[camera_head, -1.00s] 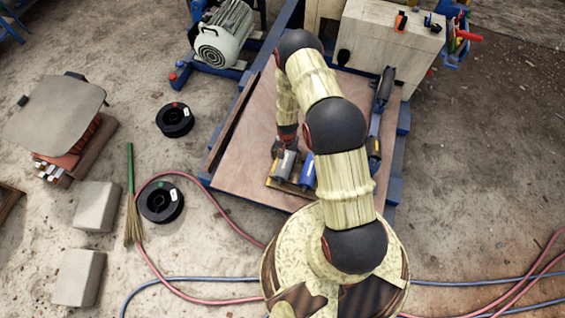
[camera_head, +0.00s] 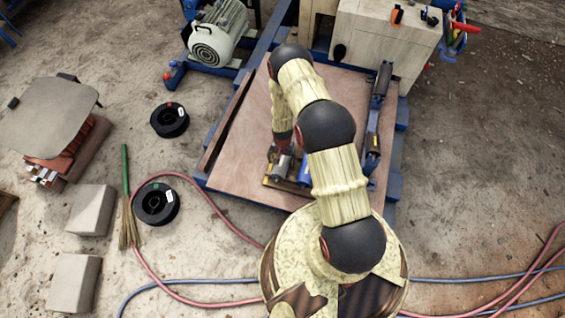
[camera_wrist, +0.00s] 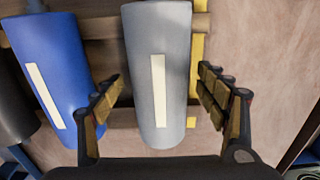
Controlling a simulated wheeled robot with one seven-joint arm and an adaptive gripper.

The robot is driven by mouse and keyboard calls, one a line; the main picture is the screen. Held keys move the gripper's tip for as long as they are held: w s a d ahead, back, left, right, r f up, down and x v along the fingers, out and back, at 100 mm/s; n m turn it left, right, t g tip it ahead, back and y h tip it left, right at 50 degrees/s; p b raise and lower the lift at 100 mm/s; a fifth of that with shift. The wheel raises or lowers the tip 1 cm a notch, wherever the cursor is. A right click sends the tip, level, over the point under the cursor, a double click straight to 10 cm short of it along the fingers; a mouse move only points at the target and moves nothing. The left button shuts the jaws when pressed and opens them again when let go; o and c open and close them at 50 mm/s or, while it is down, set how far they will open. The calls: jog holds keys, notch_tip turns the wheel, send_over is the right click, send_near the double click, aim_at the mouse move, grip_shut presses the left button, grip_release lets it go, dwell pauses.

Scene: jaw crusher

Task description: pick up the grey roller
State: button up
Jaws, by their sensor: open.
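The grey roller (camera_wrist: 160,95) shows in the wrist view as an upright-looking cylinder with a pale label strip. My gripper (camera_wrist: 162,90) is open, with one finger on each side of the roller's lower part. The right finger shows a small gap to the roller; whether the left finger touches it I cannot tell. The blue roller (camera_wrist: 52,70) lies just left of it, close to the left finger. In the head view the grey roller (camera_head: 283,164) is partly hidden under my arm, next to the blue roller (camera_head: 305,172).
The rollers rest on a wooden rack with a yellow edge (camera_wrist: 198,50). A dark roller (camera_wrist: 15,100) lies at the far left of the wrist view. A blue frame with dark rollers (camera_head: 376,115) stands on the right of the wooden platform (camera_head: 238,165). The motor (camera_head: 216,40) stands behind.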

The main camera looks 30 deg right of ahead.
jog(key=shift+c, duration=0.8)
grip_shut()
